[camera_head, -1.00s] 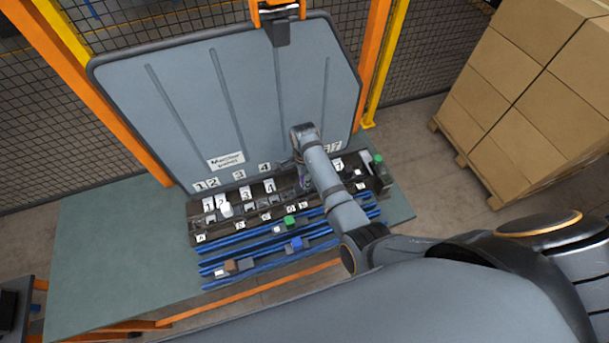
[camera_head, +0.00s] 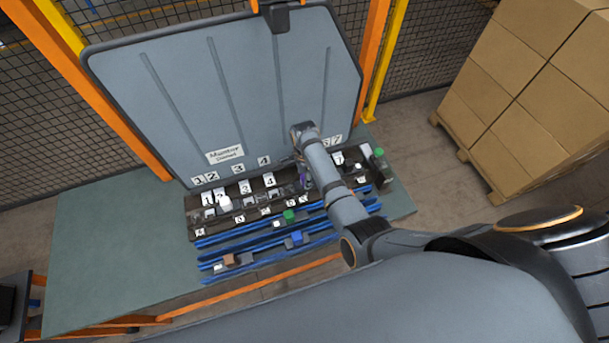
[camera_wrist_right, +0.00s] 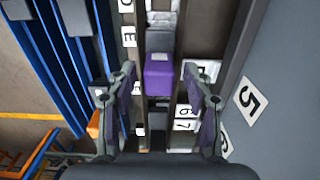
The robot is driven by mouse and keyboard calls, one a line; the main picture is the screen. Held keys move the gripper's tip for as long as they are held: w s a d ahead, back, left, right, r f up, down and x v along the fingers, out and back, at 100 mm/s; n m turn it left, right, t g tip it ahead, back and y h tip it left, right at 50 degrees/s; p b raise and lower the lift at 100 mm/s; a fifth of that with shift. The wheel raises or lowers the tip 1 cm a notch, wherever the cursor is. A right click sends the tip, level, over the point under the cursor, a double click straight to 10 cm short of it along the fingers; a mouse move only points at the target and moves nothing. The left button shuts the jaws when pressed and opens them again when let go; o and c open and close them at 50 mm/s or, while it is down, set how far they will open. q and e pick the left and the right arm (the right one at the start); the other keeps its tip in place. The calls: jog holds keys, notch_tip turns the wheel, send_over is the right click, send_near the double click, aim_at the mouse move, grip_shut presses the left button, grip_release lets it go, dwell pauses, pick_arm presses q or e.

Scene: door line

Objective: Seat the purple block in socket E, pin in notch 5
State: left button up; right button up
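The purple block (camera_wrist_right: 159,75) shows in the wrist view in the channel between two dark rails, with a small white mark on its far end. My right gripper (camera_wrist_right: 158,84) is open, its two fingers apart on either side of the block's line; I see gaps between both fingers and the block. Whether the block is fully seated, and its pin, I cannot tell. A sideways label that looks like E (camera_wrist_right: 128,36) is on the left rail, a little beyond the block. In the head view my right arm mostly hides the block and gripper (camera_head: 300,172). My left gripper is not in view.
A large grey panel (camera_head: 220,100) with numbers stands behind the dark socket fixture (camera_head: 195,213). Blue rails (camera_head: 245,240) with small blocks lie in front of it. A green-topped part (camera_head: 379,153) stands at the right end. The green tabletop (camera_head: 110,235) is clear at left.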

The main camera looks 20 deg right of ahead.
notch_tip(320, 180, up, 8)
jog(key=shift+f, duration=0.25)
dwell(0.4)
dwell(0.6)
